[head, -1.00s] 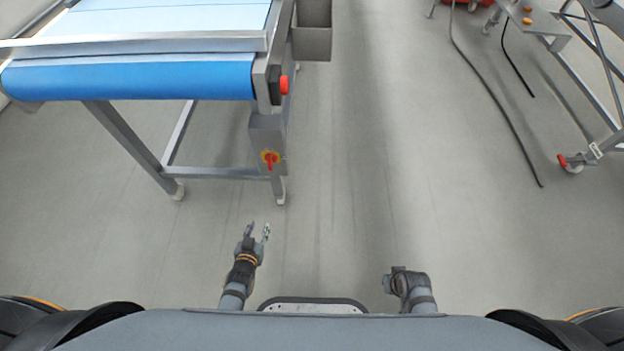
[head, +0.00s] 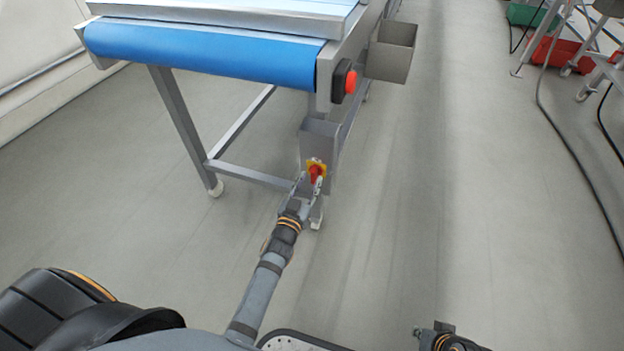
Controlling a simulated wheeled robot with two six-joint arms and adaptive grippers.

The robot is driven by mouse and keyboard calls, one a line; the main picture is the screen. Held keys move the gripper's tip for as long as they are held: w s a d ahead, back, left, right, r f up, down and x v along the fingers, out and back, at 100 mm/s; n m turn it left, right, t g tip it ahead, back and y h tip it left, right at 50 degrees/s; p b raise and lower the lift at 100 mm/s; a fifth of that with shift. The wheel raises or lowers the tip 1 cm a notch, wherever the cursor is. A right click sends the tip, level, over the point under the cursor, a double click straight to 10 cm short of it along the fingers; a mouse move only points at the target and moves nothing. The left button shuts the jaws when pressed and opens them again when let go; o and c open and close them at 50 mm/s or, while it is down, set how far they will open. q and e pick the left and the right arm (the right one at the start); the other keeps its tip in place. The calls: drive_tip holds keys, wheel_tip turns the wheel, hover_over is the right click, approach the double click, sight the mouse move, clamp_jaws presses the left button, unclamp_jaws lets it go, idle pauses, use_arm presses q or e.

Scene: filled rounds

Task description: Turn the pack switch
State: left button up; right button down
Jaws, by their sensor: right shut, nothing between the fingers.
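The pack switch (head: 316,172) is a red rotary knob on a yellow plate. It is on the front of a grey metal box (head: 319,145) at the conveyor's right front leg. My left gripper (head: 309,183) reaches up to the switch. Its two fingers are apart, with their tips just in front of the knob's lower part; I cannot tell whether they touch it. My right gripper (head: 438,332) is low at the bottom edge, far from the switch, and is shut and empty. Its fingers are hard to make out.
The conveyor with its blue belt (head: 205,55) stands above the switch. A red push button (head: 351,82) is on its side, and a grey metal bin (head: 391,52) hangs beyond it. A black cable (head: 566,140) lies on the right. The floor between is clear.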

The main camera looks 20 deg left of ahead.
use_arm(q)
drive_tip(key=shift+w, duration=1.25)
drive_tip(key=shift+c, duration=0.3)
clamp_jaws()
drive_tip(key=m, duration=0.5)
drive_tip(key=shift+d+f+b, duration=0.15)
drive_tip(key=shift+d+b, duration=0.15)
drive_tip(key=shift+d, duration=0.05)
drive_tip(key=shift+m, duration=0.4)
